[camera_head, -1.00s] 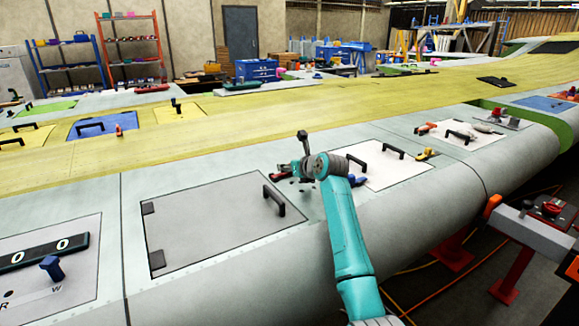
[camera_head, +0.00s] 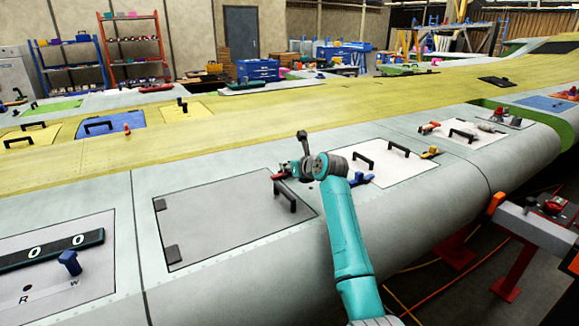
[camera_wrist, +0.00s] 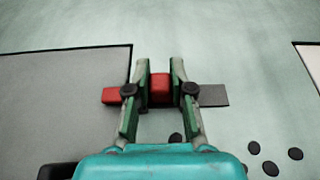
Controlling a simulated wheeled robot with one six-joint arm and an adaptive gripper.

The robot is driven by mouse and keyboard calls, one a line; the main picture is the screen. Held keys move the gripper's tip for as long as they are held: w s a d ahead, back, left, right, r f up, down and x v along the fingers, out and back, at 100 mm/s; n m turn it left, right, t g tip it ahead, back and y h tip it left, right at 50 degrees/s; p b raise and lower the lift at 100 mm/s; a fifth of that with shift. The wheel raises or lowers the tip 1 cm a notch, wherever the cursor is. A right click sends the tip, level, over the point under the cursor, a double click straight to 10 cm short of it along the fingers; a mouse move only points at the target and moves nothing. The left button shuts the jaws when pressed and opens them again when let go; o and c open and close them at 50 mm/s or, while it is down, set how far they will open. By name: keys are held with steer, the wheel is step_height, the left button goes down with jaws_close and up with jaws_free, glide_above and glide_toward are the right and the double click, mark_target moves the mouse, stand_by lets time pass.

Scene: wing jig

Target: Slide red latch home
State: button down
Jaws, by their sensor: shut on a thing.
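The red latch shows in the wrist view as a red block (camera_wrist: 160,90) between my fingers and a red end (camera_wrist: 111,96) sticking out to their left. That red end lies across the right edge of the grey hatch panel (camera_wrist: 60,100). A dark grey strip (camera_wrist: 214,96) extends to the right of my fingers in line with the latch. My gripper (camera_wrist: 160,84) is shut on the red block. In the head view, my gripper (camera_head: 297,172) is at the panel's far right corner, with a bit of red latch (camera_head: 279,176) showing; my wrist hides the rest.
The grey hatch panel (camera_head: 225,220) has a black handle (camera_head: 285,196) near my gripper. A white panel (camera_head: 393,167) with black handles and a blue tool (camera_head: 361,179) lies to the right. Several dark round spots (camera_wrist: 270,168) lie on the skin near my gripper.

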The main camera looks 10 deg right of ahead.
steer(key=shift+a+f, duration=0.1)
steer(key=shift+a, duration=0.05)
steer(key=c, duration=1)
jaws_free()
steer(key=shift+a, duration=0.2)
steer(key=shift+s+d, duration=0.1)
steer(key=shift+s+d+r, duration=0.2)
steer(key=shift+s+r, duration=0.1)
steer(key=shift+s, duration=0.15)
steer(key=v, duration=1)
steer(key=shift+s+r, duration=0.15)
steer(key=shift+s, duration=0.25)
